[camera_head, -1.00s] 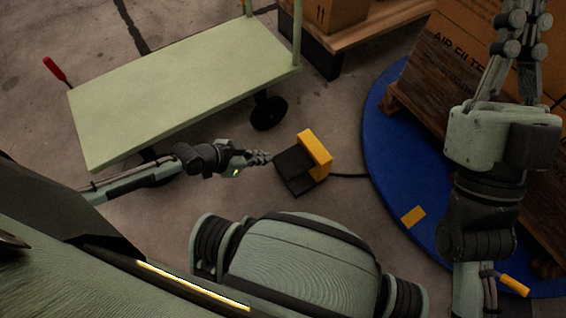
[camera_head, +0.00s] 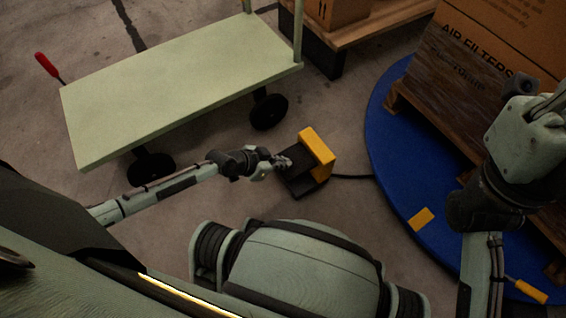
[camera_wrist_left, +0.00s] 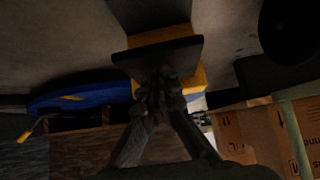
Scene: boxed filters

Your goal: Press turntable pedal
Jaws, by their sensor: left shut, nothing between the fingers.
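The turntable pedal (camera_head: 321,150) stands on the floor, a black plate with a yellow hood and a cable toward the blue turntable (camera_head: 396,165). My left gripper (camera_head: 284,162) is shut and empty at the pedal's left, open side, its fingertips at the black plate. In the left wrist view the fingertips (camera_wrist_left: 160,88) overlap the pedal's dark plate (camera_wrist_left: 150,55); I cannot tell whether they touch or press it. My right gripper (camera_head: 530,125) is over the turntable at the right, its fingers mostly out of sight.
A pale green cart (camera_head: 175,90) with black wheels stands behind my left arm. A wooden pallet (camera_head: 440,120) with a large air filter box (camera_head: 490,55) sits on the turntable. Another pallet (camera_head: 365,35) with a box is at the back. Floor is free around the pedal.

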